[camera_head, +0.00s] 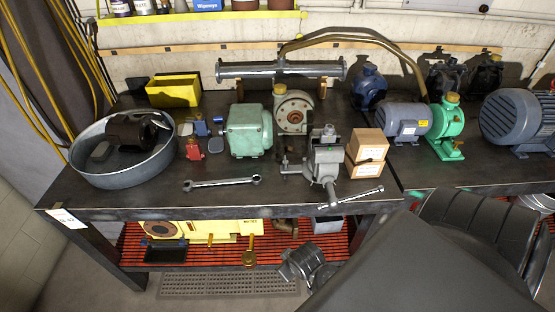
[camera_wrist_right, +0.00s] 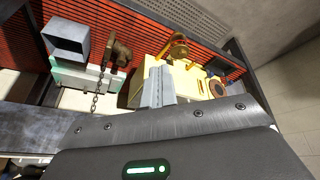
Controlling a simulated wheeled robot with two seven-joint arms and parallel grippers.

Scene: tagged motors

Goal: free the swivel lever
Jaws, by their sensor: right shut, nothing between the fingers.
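A grey bench vise (camera_head: 327,158) stands near the front edge of the bench, with a long bar handle (camera_head: 352,198) slanting across its front. I cannot tell for sure which part is the swivel lever; small dark parts show at the vise's left base. My right gripper (camera_head: 292,268) is below the bench top, in front of the lower shelf and apart from the vise. In the right wrist view its fingers (camera_wrist_right: 158,80) are shut together and empty, in front of a cream-yellow casing (camera_wrist_right: 195,88). The vise is not in that view. My left gripper is not in view.
A wrench (camera_head: 221,183) lies left of the vise, two cardboard boxes (camera_head: 366,150) right of it. A green motor (camera_head: 248,130) and round pan (camera_head: 85,168) stand further left. The red slatted lower shelf (camera_head: 190,255) holds the yellow casing and brass valves. My right arm covers the lower right.

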